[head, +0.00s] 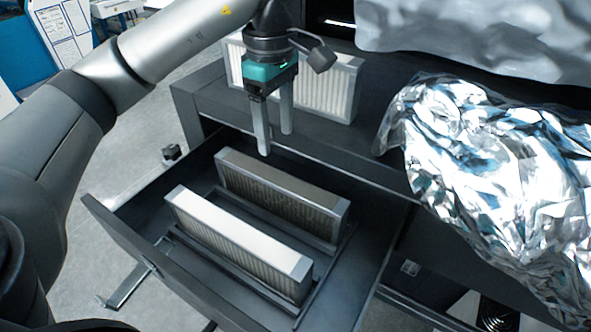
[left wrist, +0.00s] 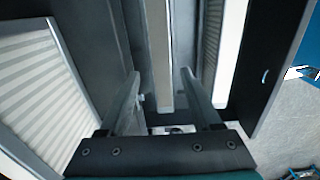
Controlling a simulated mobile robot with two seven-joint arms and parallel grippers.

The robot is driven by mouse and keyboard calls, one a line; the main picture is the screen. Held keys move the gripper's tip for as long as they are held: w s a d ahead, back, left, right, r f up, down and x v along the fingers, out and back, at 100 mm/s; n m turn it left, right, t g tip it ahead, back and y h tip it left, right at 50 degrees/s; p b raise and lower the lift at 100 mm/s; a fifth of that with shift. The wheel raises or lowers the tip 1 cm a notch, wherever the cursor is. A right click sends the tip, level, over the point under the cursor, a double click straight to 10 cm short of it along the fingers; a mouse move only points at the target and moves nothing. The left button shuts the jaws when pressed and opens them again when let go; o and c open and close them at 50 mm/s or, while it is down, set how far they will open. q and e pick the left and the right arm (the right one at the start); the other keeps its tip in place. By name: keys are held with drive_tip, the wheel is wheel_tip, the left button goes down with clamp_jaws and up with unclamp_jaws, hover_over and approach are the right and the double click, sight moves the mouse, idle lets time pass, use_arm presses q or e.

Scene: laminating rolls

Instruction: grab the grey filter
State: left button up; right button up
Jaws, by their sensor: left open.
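The grey filter (head: 280,195) stands upright in a slot of the open drawer, behind a white filter (head: 238,240). In the left wrist view the grey filter (left wrist: 160,55) runs away from me as a narrow strip, with the white filter (left wrist: 229,50) to its right. My left gripper (head: 276,143) is open and empty, pointing down above the drawer near the grey filter's back side. In the left wrist view its fingers (left wrist: 160,88) are spread, with the near end of the grey filter seen between them. My right gripper is not in view.
The open drawer (head: 150,262) has raised walls around the filters. Another white filter (head: 340,88) stands on the cabinet top behind my gripper. Crumpled silver foil (head: 490,180) covers the right side. Floor (head: 110,165) shows at left.

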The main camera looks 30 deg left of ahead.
sight(278, 177)
use_arm(q)
wheel_tip(278, 177, down, 3)
drive_tip(key=shift+a+r, duration=0.1)
drive_tip(key=shift+r, duration=0.05)
wheel_tip(278, 177, down, 6)
drive_tip(key=shift+r+p, duration=0.1)
drive_tip(key=shift+p, duration=0.2)
drive_tip(key=shift+f, duration=0.9)
drive_tip(key=shift+a+f+p, duration=0.1)
drive_tip(key=shift+f+p, duration=0.7)
drive_tip(key=shift+f, duration=1.55)
clamp_jaws()
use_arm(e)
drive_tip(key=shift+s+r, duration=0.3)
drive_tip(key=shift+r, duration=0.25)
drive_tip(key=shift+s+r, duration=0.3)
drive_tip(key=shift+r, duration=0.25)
use_arm(q)
drive_tip(key=shift+r, duration=0.1)
